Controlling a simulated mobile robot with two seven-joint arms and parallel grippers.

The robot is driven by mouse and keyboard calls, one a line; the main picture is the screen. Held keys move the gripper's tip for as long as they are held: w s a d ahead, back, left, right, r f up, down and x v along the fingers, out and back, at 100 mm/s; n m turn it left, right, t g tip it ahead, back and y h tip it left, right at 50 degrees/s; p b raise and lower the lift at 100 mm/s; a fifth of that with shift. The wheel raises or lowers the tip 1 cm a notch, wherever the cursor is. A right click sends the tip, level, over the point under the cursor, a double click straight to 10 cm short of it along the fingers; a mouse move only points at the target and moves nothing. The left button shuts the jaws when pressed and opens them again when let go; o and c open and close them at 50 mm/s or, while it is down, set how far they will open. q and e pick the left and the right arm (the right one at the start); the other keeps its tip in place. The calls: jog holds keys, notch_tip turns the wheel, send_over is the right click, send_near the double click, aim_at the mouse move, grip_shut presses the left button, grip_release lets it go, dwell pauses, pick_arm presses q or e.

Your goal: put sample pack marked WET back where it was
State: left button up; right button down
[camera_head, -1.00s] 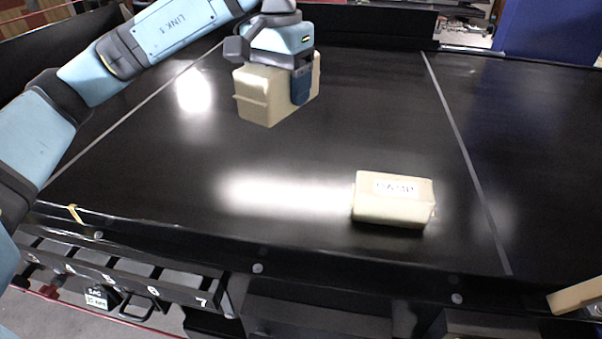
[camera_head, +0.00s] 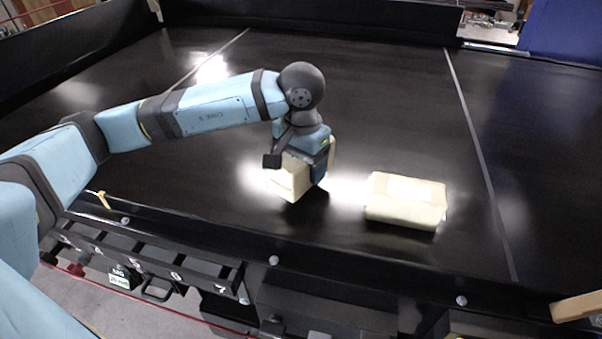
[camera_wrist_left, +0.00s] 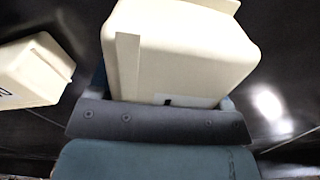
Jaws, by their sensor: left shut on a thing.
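My left gripper (camera_head: 303,162) is shut on a cream block-shaped pack (camera_head: 289,179) and holds it over the black belt, near its front side. The held pack fills the upper middle of the left wrist view (camera_wrist_left: 180,55), with a whitish label edge and a small dark mark near the jaw. Its main marking cannot be read. A second cream pack (camera_head: 405,212) lies on the belt just to the right, apart from the held one. Its pale label is washed out; part of it shows at the left wrist view's left edge (camera_wrist_left: 32,68). My right gripper is out of view.
The black belt (camera_head: 400,110) is clear behind both packs, with grey lines across it at left and right. A rack with numbered slots (camera_head: 165,262) hangs below the front edge. A pale block-like piece (camera_head: 578,306) shows at the lower right.

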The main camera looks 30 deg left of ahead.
pick_arm(q)
notch_tip(320, 180, down, 3)
jog(key=shift+f+p, duration=0.1)
jog(key=shift+p, duration=0.35)
jog(key=shift+f, duration=0.15)
jog(key=shift+f+b, duration=0.2)
jog(key=shift+b, duration=0.15)
jog(key=o, duration=1.3)
jog(key=shift+r, duration=0.1)
